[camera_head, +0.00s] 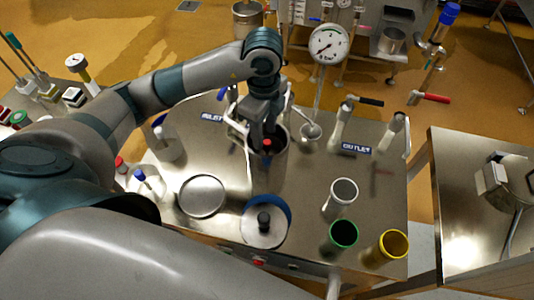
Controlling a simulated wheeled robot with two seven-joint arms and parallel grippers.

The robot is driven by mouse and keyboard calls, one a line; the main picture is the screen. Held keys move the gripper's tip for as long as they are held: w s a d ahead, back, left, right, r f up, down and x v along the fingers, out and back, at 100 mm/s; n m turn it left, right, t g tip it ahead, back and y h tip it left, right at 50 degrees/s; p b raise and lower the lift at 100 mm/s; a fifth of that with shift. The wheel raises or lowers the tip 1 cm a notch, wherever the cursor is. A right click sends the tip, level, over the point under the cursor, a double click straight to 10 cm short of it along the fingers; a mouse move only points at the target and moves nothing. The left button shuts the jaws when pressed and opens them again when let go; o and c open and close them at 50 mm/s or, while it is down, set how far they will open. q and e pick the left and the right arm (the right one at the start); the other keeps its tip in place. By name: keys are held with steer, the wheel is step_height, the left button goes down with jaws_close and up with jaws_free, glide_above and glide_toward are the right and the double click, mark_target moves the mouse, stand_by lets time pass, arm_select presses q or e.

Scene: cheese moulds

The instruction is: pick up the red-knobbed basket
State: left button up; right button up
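The red knob (267,144) stands up in the dark opening of a metal cylindrical container (266,172) on the steel bench. The basket under the knob is mostly hidden by the container's wall and shadow. My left gripper (266,128) points down directly above the knob, very close to it. Its dark fingers blend with the dark opening, so I cannot tell whether they are open or touch the knob. My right gripper is not in view.
On the steel bench (305,225), a round metal lid (201,195), a blue-rimmed, black-knobbed piece (264,222), and white-, green- (343,234) and yellow-rimmed cups stand nearby. A pressure gauge (328,43) and valves rise behind. Bare steel lies right of the container.

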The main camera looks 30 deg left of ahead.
mark_target(268, 142)
arm_select(q)
steer(key=shift+f, duration=0.3)
steer(key=shift+w+d+f+p, duration=0.15)
steer(key=shift+f+p, duration=0.4)
steer(key=shift+f, duration=0.05)
steer(key=f, duration=0.1)
steer(key=f+p, duration=0.1)
steer(key=f, duration=0.1)
steer(key=shift+w+d, duration=0.15)
steer(key=shift+w, duration=0.05)
steer(key=shift+f, duration=0.55)
